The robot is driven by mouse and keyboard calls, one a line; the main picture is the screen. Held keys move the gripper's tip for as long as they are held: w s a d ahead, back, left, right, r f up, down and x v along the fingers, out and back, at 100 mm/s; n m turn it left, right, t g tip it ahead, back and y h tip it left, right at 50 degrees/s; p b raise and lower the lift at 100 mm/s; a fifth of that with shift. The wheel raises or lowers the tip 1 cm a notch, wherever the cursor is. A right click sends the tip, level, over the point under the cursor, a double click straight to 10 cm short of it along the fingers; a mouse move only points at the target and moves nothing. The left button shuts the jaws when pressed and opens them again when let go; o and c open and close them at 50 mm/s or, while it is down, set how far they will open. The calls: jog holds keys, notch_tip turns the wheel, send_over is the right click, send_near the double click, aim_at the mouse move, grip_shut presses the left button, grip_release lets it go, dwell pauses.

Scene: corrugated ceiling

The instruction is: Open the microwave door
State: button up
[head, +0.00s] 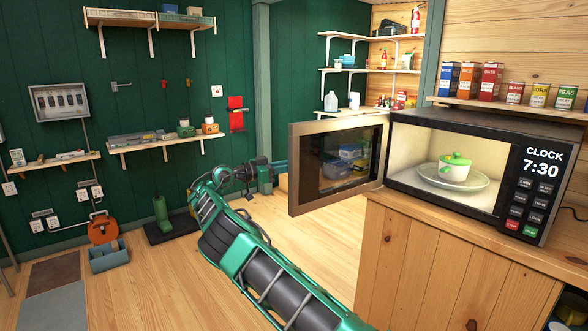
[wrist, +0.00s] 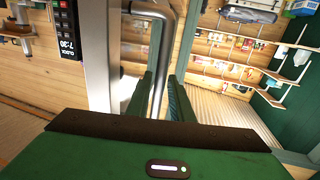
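The microwave (head: 470,120) stands on a wooden counter at the right. Its door (head: 296,190) is swung wide open to the left, its inner side and window facing the head camera. A white bowl with a green lid (head: 454,167) sits on the plate (head: 425,172) inside. My gripper (head: 282,170) is at the door's free left edge, its tips partly hidden behind the door. In the wrist view, the silver door handle (wrist: 164,65) runs between the two fingers of my gripper (wrist: 160,80). The fingers stand apart, with a gap visible; firm contact is not clear.
The wooden counter (head: 400,250) stands below the microwave. Cans and boxes line the shelf (head: 520,106) above it. Wall shelves (head: 165,143) hang on the green wall at left. The wooden floor (head: 150,285) is open between counter and wall.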

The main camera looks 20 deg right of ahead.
jog(key=a, duration=1.1)
dwell(0.3)
jog(key=shift+f, duration=0.1)
